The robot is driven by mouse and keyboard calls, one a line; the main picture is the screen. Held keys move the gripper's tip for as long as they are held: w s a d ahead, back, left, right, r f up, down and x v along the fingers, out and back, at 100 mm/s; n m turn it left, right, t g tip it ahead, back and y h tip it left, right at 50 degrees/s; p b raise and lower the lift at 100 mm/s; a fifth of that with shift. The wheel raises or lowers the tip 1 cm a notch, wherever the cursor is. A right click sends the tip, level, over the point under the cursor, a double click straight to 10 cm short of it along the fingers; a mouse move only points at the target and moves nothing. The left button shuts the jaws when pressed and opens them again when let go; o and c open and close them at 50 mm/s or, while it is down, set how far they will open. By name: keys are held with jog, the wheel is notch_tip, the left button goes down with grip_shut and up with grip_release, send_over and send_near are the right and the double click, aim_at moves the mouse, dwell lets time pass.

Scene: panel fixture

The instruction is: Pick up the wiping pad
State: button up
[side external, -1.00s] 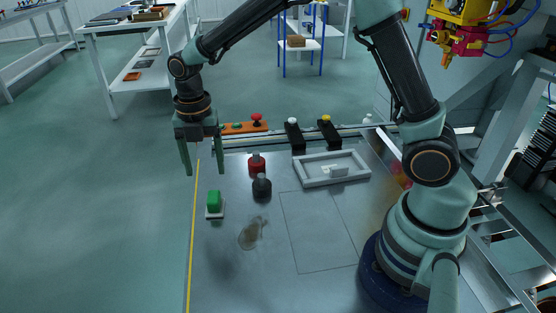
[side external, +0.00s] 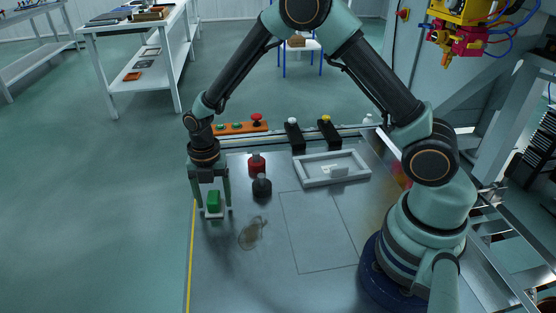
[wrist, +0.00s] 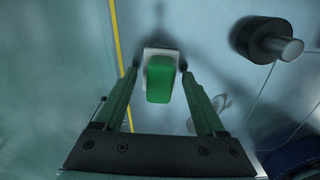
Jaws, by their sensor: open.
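The wiping pad (side external: 213,201) has a green grip on a white base and sits at the left side of the metal table. It also shows in the wrist view (wrist: 160,82), at the upper middle. My gripper (side external: 216,211) is open and low over the pad, with one finger on each side of it. In the wrist view my gripper (wrist: 158,69) has its fingertips to the left and right of the pad. A small gap seems to show on each side; whether a finger touches is hard to tell.
A brown smudge (side external: 251,234) is on the table to the right of the pad. A black weight-like object (side external: 262,186) and a red one (side external: 257,165) stand behind it. A grey tray (side external: 303,181) lies further right. A yellow line (side external: 191,270) marks the left edge.

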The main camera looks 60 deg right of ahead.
aim_at(213, 196)
grip_shut()
notch_tip(213, 196, up, 20)
dwell(0.8)
